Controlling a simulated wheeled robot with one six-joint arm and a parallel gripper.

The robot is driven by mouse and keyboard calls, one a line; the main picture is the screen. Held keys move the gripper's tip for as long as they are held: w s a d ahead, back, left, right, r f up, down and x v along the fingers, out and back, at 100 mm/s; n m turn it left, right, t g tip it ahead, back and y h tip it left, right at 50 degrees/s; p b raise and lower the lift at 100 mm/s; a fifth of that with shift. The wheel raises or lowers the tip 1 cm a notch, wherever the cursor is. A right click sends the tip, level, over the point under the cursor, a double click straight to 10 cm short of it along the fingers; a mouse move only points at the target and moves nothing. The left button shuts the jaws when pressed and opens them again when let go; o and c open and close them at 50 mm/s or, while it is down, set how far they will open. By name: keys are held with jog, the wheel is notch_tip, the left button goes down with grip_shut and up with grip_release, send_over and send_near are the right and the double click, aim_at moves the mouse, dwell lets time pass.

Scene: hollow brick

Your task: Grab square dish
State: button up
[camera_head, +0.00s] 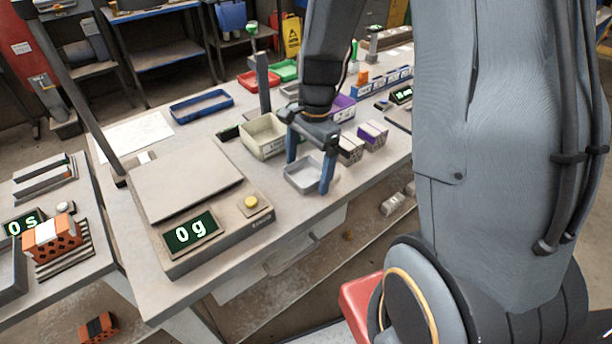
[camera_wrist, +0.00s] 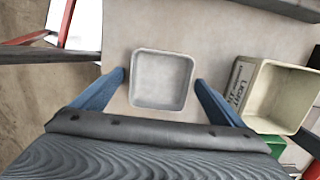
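The square dish (camera_head: 303,177) is a small, shallow, light grey tray on the table, near its front edge. It looks empty in the wrist view (camera_wrist: 161,80). My gripper (camera_head: 309,175) is above and around the dish, with its two blue fingers spread wide. In the wrist view, the fingertips (camera_wrist: 160,78) stand to the left and right of the dish, with a gap on each side. The gripper holds nothing. Whether the fingertips are down at the dish's height is hard to tell.
A cream bin (camera_head: 264,137) stands close to the dish; it also shows in the wrist view (camera_wrist: 243,92). A scale (camera_head: 187,187) reading 0 g lies to the left. Purple-topped boxes (camera_head: 372,134) stand to the right. A blue tray (camera_head: 201,106) lies behind.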

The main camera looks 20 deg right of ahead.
jog(key=c, duration=1.1)
jog(key=shift+r, duration=0.15)
jog(key=shift+c, duration=0.2)
